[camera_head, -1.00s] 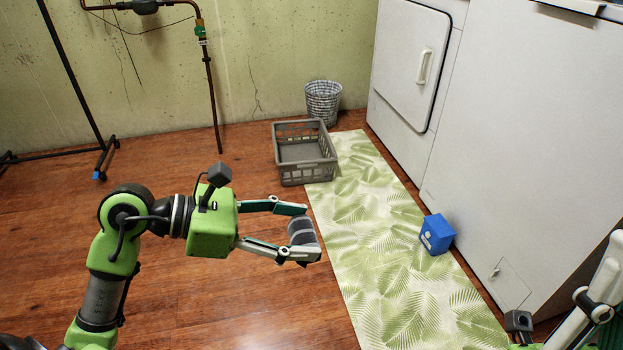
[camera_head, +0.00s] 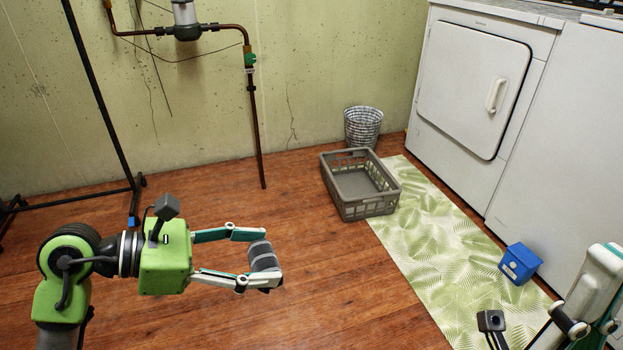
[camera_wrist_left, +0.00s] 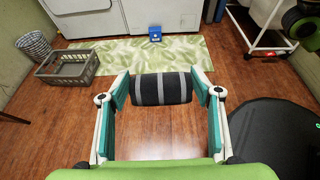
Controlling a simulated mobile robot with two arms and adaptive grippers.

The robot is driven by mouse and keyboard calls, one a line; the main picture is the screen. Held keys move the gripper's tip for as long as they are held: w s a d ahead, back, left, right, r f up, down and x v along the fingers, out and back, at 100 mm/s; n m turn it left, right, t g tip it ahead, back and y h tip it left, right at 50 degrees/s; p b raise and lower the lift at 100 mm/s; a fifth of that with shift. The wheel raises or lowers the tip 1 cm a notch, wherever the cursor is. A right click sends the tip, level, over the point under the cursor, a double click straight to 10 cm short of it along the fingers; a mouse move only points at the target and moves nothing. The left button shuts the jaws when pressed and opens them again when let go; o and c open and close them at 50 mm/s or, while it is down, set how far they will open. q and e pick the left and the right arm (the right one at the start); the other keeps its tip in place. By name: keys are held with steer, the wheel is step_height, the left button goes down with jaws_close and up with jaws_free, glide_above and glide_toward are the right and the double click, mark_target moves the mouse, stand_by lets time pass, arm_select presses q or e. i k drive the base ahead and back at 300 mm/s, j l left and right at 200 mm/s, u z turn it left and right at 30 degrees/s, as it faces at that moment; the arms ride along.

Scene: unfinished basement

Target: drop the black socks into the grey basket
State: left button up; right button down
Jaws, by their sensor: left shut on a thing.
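The black socks (camera_head: 264,257) are a rolled dark bundle with grey stripes. My left gripper (camera_head: 262,262) is shut on them and holds them above the wooden floor. In the left wrist view the socks (camera_wrist_left: 161,89) lie crosswise between the two fingers (camera_wrist_left: 161,90). The grey basket (camera_head: 362,207) is an open plastic crate with slotted walls, beyond and to the right of the held socks. It looks empty, and it also shows at the upper left of the left wrist view (camera_wrist_left: 66,80). Part of my right arm shows at the lower right of the head view; its fingertips are not visible.
A wire wastebasket (camera_head: 362,128) stands behind the crate by the wall. A leaf-patterned mat (camera_head: 430,240) runs beside the crate, with a blue box (camera_head: 520,263) on it. White appliances (camera_head: 475,80) line the right. A black rack (camera_head: 100,100) stands left. Floor before the crate is clear.

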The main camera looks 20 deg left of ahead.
mark_target(363, 188)
steer(key=i+j+u, duration=0.2)
steer(key=i+j, duration=1.15)
steer(key=i+l+u, duration=0.1)
steer(key=i+l, duration=1.4)
steer(key=l, duration=0.25)
steer(key=i+u, duration=0.05)
